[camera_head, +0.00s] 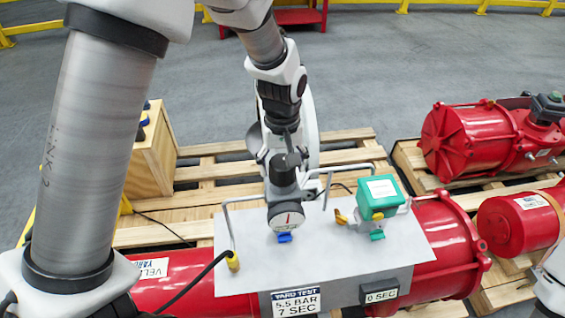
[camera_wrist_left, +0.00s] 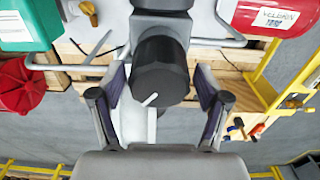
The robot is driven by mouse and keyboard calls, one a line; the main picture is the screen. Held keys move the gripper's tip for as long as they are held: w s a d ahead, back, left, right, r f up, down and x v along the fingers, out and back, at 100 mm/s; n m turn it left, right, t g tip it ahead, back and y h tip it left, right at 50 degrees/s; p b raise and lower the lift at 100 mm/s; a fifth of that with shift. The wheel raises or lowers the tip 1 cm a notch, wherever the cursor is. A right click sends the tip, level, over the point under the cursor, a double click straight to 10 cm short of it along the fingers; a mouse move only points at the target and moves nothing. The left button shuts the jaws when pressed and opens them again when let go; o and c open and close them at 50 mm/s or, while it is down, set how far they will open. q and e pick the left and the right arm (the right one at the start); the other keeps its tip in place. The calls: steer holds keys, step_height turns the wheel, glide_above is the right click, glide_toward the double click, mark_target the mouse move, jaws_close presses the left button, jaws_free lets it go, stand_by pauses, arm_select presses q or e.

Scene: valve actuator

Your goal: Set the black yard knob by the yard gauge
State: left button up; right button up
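The black yard knob (camera_head: 283,178) sits on top of the yard gauge (camera_head: 288,217), whose round white dial with a dark red needle faces the camera. My left gripper (camera_head: 284,158) reaches down over the knob from behind. In the left wrist view the knob (camera_wrist_left: 160,70) is a dark cylinder with a white pointer line on its end. The left gripper's fingers (camera_wrist_left: 160,92) stand on either side of it, with a visible gap on each side, so it is open around the knob. The dial is not visible in the wrist view. My right gripper is not in view.
A grey panel (camera_head: 330,258) carries the gauge, metal rails and a green box (camera_head: 379,195) with a yellow lever. A placard (camera_head: 296,301) reads "YARD TEST 5.5 BAR 7 SEC"; a small display (camera_head: 381,296) reads "0 SEC". Red cylinders (camera_head: 465,145) lie on pallets at right.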

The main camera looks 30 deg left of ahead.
arm_select(q)
steer(key=shift+s+r, duration=0.1)
steer(key=shift+s, duration=0.1)
steer(key=c, duration=0.5)
steer(key=shift+w, duration=0.15)
steer(key=shift+c, duration=0.5)
steer(key=shift+r+m+p, duration=0.15)
steer(key=shift+m+p, duration=0.75)
steer(key=shift+p, duration=0.2)
steer(key=shift+m, duration=0.4)
steer(key=shift+f, duration=0.25)
steer(key=o, duration=0.9)
steer(key=shift+o, duration=1.3)
steer(key=shift+w+f, duration=0.1)
steer(key=shift+w, duration=0.05)
